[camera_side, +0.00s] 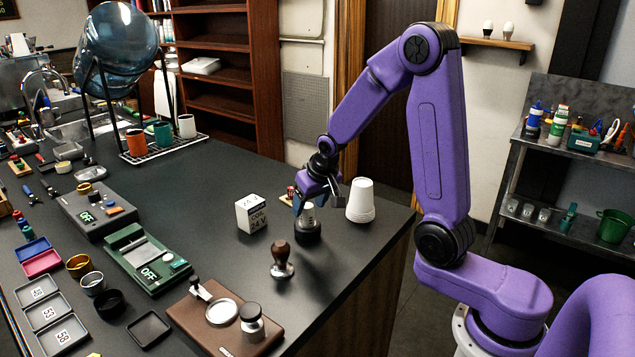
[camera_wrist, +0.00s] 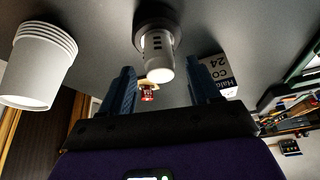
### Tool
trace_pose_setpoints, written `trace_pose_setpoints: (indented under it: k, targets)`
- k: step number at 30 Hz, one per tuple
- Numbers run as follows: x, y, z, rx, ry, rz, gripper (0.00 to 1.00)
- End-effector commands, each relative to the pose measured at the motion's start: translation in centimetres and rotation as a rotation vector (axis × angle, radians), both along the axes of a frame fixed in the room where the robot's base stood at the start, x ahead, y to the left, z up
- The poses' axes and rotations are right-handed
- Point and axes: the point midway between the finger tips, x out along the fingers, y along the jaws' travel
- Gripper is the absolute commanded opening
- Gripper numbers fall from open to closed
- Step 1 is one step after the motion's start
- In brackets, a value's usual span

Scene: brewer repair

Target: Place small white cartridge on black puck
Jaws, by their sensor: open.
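The small white cartridge (camera_wrist: 158,57) has dark slots in its side and stands on the round black puck (camera_wrist: 148,21), which rests on the dark counter. In the side view the puck (camera_side: 307,232) sits near the counter's right part, with the cartridge (camera_side: 309,208) above it, partly hidden by my gripper. My gripper (camera_side: 316,205) is open. In the wrist view its two blue fingers (camera_wrist: 161,68) are apart, one on either side of the cartridge's near end, with gaps showing. Whether the cartridge is fully seated on the puck is hard to tell.
A stack of white cups (camera_side: 360,200) stands close on the right of my gripper. A white coil box (camera_side: 251,214) is to the left, and a tamper (camera_side: 282,262) stands in front. A small red item (camera_wrist: 148,93) lies behind. Scales and trays fill the left counter.

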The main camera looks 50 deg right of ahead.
Motion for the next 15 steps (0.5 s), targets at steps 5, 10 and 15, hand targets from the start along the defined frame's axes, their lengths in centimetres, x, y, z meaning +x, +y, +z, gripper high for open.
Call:
trace_pose_setpoints:
  k: [5,10,15]
  targets:
    - [-1.0,0.3,2.6,-0.001,-0.005,0.000,0.62]
    - [-2.0,0.6,5.0,-0.001,-0.005,0.001,0.62]
    - [-2.9,0.9,7.0,-0.001,-0.005,0.000,0.62]
